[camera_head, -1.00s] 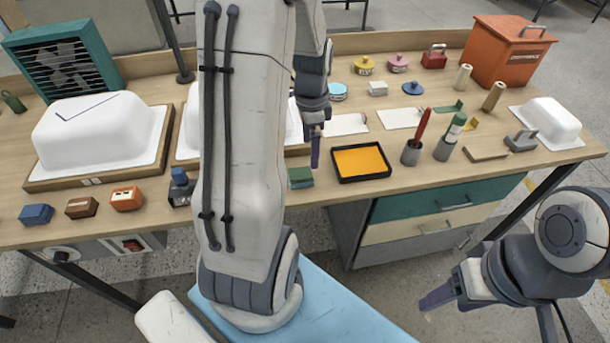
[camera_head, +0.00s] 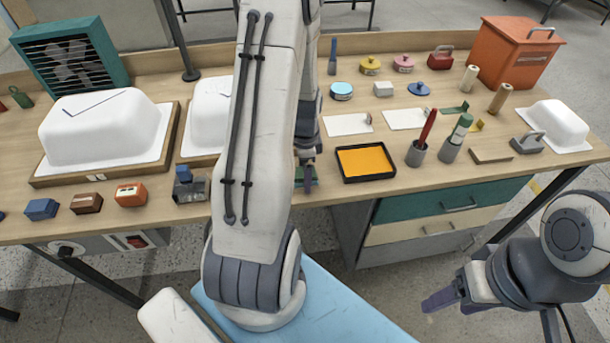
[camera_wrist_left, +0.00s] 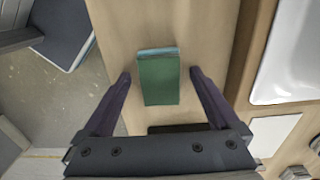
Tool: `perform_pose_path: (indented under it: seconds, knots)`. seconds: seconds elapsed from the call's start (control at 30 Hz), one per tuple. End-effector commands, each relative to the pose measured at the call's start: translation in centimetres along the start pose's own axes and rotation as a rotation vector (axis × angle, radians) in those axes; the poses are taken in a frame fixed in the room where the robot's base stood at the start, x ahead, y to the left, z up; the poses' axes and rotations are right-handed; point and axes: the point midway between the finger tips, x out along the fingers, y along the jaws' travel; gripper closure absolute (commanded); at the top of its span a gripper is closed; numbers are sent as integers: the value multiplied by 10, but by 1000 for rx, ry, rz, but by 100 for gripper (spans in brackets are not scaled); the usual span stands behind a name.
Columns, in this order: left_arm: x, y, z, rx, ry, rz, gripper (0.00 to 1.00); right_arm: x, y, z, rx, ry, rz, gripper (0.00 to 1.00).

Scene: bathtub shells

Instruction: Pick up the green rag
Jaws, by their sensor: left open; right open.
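The green rag (camera_wrist_left: 158,82) is a small folded green block lying on the wooden table near its front edge. In the head view it is mostly hidden behind my left gripper (camera_head: 307,188). In the left wrist view my left gripper (camera_wrist_left: 160,75) is open, with one dark finger on each side of the rag and a gap on both sides. The fingers do not touch it; their height above the table is hard to tell. My right gripper (camera_head: 432,302) is open and empty, off the table's front at lower right.
An orange-filled black tray (camera_head: 365,178) lies right of the rag. A small grey-blue device (camera_head: 190,188) stands to the left. White tub shells (camera_head: 105,125) sit on wooden boards behind. Grey cups (camera_head: 416,154) with tools stand further right. The table's front edge is close to the rag.

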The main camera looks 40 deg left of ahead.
Motion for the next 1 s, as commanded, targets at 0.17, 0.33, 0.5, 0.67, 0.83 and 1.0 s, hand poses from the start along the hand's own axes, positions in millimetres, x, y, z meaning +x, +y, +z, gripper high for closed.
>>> perform_pose_path:
  seconds: [0.17, 0.33, 0.5, 0.67, 0.83, 1.0]
  knots:
    - [1, 0, 0, 0, 0, -1, 5, 0, 0, 0, 0, 0, 0, 39]
    - [1, 0, 0, 0, 0, -1, 51, 0, 0, 0, 0, 0, 0, 39]
    - [1, 0, 0, 0, 0, -1, 100, 0, 0, 0, 0, 0, 0, 39]
    - [1, 0, 0, 0, 0, -1, 100, 0, 0, 0, 0, 0, 0, 39]
    - [-6, -1, 0, 0, 1, -2, 100, 0, 0, 0, 0, 0, 0, 39]
    - [-27, -2, 0, -1, 2, -7, 100, 1, 0, 0, 0, 0, 0, 39]
